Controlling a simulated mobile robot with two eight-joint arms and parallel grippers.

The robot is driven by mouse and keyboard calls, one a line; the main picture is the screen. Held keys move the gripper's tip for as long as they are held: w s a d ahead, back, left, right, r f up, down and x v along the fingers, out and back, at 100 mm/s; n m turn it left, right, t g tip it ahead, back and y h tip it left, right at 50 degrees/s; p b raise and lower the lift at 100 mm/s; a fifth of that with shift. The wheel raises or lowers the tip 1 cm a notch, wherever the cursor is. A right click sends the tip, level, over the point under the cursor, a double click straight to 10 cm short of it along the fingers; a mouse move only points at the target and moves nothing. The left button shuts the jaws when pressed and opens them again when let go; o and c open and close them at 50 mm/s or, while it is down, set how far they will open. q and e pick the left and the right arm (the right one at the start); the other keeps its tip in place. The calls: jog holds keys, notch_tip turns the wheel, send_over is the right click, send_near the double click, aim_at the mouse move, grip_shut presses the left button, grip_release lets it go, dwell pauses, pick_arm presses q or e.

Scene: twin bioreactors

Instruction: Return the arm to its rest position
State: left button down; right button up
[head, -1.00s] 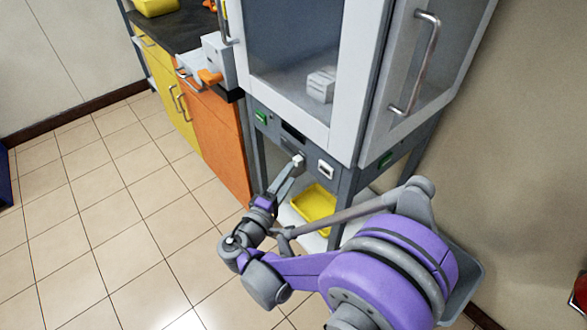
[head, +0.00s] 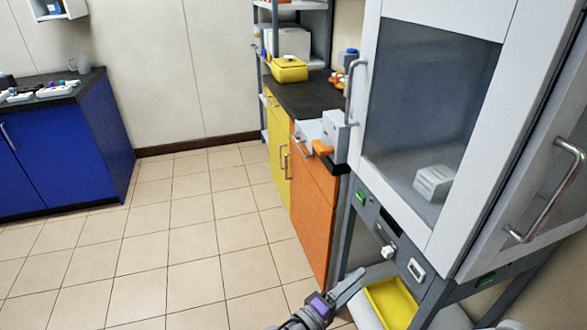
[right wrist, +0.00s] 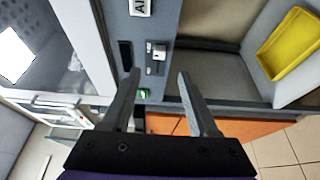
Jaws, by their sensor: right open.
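My right gripper (head: 347,288) shows at the bottom of the head view, in front of the grey cabinet frame, with the rest of the arm mostly out of the picture. In the right wrist view its two fingers (right wrist: 158,105) are apart with nothing between them. Beyond the fingers is the grey control panel (right wrist: 146,60) with a white knob (right wrist: 158,52) and a green switch; the gripper looks clear of them. The knob also shows in the head view (head: 388,251). My left gripper is in neither view.
The glass-fronted cabinet (head: 440,120) fills the right side. A yellow tray (head: 390,303) lies on its lower shelf. Orange (head: 315,205) and yellow drawer units stand beside it. Blue cupboards (head: 70,150) stand at the left. The tiled floor (head: 190,235) between is clear.

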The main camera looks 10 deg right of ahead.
jog(key=s+d+f+m+g+y, duration=0.1)
jog(key=s+d+f+g+y, duration=0.3)
jog(key=s+f+y, duration=0.3)
jog(key=s+a+m+y, duration=0.4)
jog(key=s+a+y, duration=0.5)
jog(key=s+a, duration=0.1)
pick_arm(q)
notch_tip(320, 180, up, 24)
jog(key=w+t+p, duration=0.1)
jog(key=p, duration=2)
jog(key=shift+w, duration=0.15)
pick_arm(e)
notch_tip(320, 180, up, 22)
jog(key=w+t, duration=0.1)
jog(key=shift+w+d+r, duration=0.15)
jog(key=shift+w+r, duration=0.05)
